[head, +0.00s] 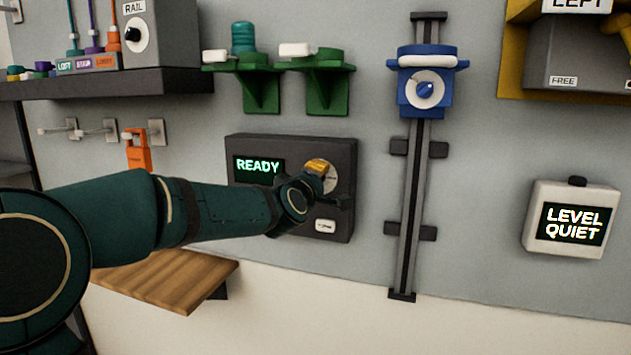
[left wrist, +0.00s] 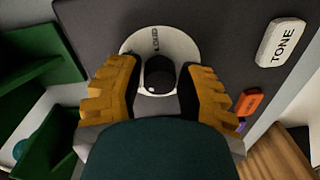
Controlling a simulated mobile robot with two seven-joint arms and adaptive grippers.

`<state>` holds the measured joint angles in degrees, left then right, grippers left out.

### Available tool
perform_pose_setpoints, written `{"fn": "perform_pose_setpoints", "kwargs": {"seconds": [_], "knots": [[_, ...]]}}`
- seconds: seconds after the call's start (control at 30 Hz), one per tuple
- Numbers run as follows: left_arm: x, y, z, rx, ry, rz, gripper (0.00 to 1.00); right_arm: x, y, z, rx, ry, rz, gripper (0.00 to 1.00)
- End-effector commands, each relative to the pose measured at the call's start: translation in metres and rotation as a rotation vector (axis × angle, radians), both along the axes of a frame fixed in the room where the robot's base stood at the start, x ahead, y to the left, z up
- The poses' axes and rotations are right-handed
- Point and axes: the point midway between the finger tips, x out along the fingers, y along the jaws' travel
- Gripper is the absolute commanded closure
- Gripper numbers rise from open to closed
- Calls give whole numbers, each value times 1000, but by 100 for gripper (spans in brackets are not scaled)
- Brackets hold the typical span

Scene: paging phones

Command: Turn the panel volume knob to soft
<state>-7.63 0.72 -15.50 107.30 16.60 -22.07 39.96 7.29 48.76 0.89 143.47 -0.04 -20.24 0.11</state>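The dark wall panel (head: 292,150) has a lit green screen (head: 258,166) reading READY and a pale round dial (head: 331,180) at its right. In the head view my left gripper (head: 318,168) hides most of the dial. My right gripper is out of view.
A white box (head: 571,220) at the right reads LEVEL QUIET. A white TONE button (left wrist: 281,42) sits on the panel, below the dial in the head view. Green brackets (head: 315,85) jut out above. A blue slider unit (head: 424,85) on a rail stands right of the panel.

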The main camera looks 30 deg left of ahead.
Motion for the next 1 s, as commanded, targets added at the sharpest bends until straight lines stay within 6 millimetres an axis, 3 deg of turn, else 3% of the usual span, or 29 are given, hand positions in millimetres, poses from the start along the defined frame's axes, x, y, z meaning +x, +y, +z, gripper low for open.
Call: {"fn": "perform_pose_setpoints", "kwargs": {"seconds": [0.07, 0.47, 1.0], "knots": [[0, -1, 0, 1, 0, -1, 38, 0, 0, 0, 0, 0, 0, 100], [-5, 0, 1, 0, -1, 2, 38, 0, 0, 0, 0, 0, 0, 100], [-95, -23, 3, 0, -2, 3, 38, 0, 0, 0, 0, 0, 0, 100]]}}
